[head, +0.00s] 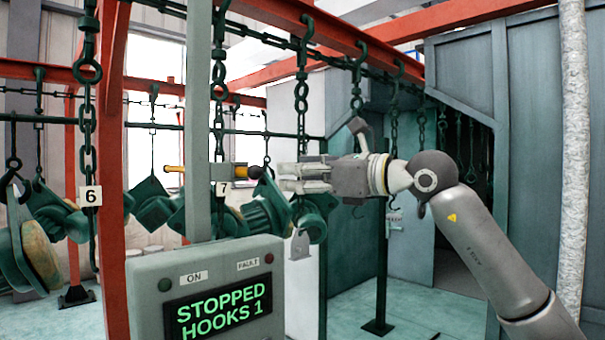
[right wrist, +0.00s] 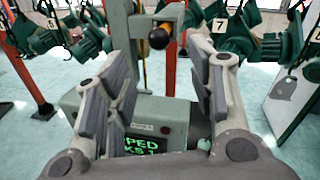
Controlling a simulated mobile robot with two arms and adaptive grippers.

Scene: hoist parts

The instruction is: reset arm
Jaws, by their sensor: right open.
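My right gripper (head: 285,178) is open, pointing left at the knob. A small gap shows between the fingertips and the knob in the head view. The control box (head: 150,270) on the post reads "STOPPED HOOKS 1". My left gripper is not in view.
Green motor-like parts (head: 268,212) hang behind the reset arm on hooks and chains. A chain with tag 6 (head: 91,196) hangs left. Red beams (head: 116,200) and a dark green stand (head: 378,290) frame the area. A pale column (head: 571,150) stands right.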

